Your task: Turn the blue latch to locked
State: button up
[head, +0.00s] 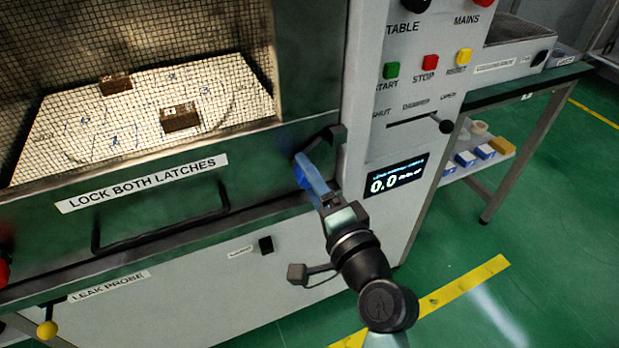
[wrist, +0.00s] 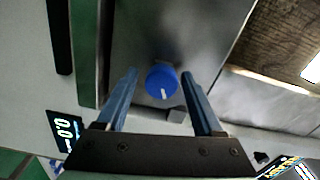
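The blue latch (wrist: 161,80) is a round blue knob with a short white mark, on the grey door face in the wrist view. The mark points toward the bottom of that picture. My gripper (wrist: 160,74) is open, with one blue finger on each side of the knob and a narrow gap showing on both sides. In the head view my gripper (head: 304,170) reaches the right end of the green door (head: 262,160), below the black bracket (head: 335,133). There my fingers mostly hide the knob.
A black bar handle (head: 160,232) sticks out from the door, left of my gripper. A small display (head: 394,178) reading 0.0 and a panel with a black-knobbed slider (head: 446,126) are at the right. A yellow-knobbed lever (head: 47,330) is at lower left.

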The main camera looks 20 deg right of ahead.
jog(key=shift+a+r, duration=0.1)
jog(key=s, duration=1.3)
jog(key=shift+d, duration=0.2)
jog(key=shift+w+r, duration=0.1)
jog(key=shift+w, duration=0.05)
jog(key=w+a+r+n+t, duration=0.2)
jog(key=w+a+r+n, duration=0.15)
jog(key=r, duration=0.45)
jog(key=w+a+r+n+t, duration=0.15)
jog(key=a+r+n, duration=0.25)
jog(key=r, duration=0.5)
jog(key=w+a+r+n+t, duration=0.1)
jog(key=w+a+r+n, duration=0.25)
jog(key=r, duration=0.45)
jog(key=s+a+r+n+t, duration=0.2)
jog(key=s+a+r+t, duration=0.15)
jog(key=r, duration=0.45)
jog(key=s+a+r+n+t, duration=0.25)
jog(key=s+r, duration=0.25)
jog(key=r, duration=0.4)
notch_tip(320, 180, up, 24)
jog(key=g+p, duration=0.1)
jog(key=p, duration=2.3)
jog(key=shift+w+d+h+p, duration=0.2)
jog(key=shift+w+h+p, duration=0.05)
jog(key=shift+h+p, duration=0.05)
